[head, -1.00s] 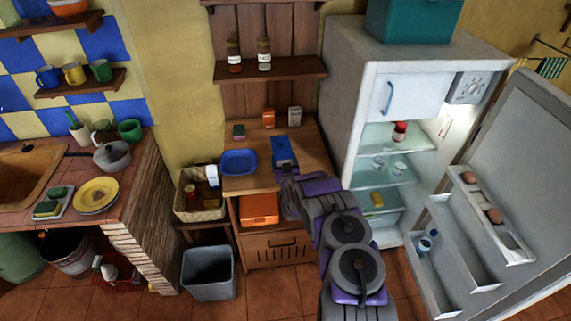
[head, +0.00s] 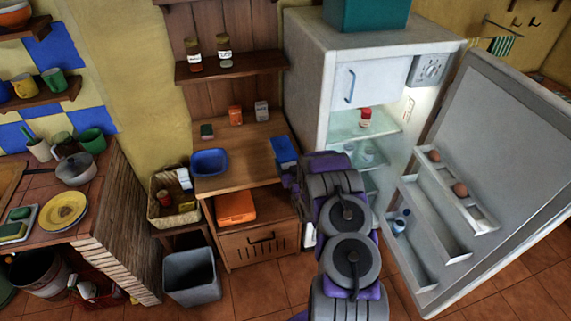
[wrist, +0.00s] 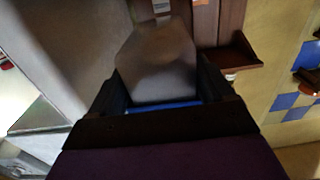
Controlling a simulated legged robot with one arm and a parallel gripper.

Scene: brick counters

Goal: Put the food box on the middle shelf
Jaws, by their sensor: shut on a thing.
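My gripper (head: 291,170) is shut on a flat blue box (head: 285,150), the likely food box, held near the right edge of the wooden counter (head: 250,150), left of the fridge. In the wrist view a blue edge (wrist: 163,106) and a greyish face (wrist: 158,70) show between the jaws (wrist: 160,88). The fridge (head: 322,50) stands open. Its upper glass shelf (head: 385,125) holds a red-capped jar (head: 365,118). A shelf below it (head: 383,150) holds small glass jars; my arm hides part of it and the lower shelves.
The open fridge door (head: 490,130) reaches out at the right, with eggs (head: 460,190) and a bottle (head: 401,222) in its racks. The counter holds a blue bowl (head: 210,162) and small boxes. A grey bin (head: 191,278) and a basket (head: 172,205) stand left.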

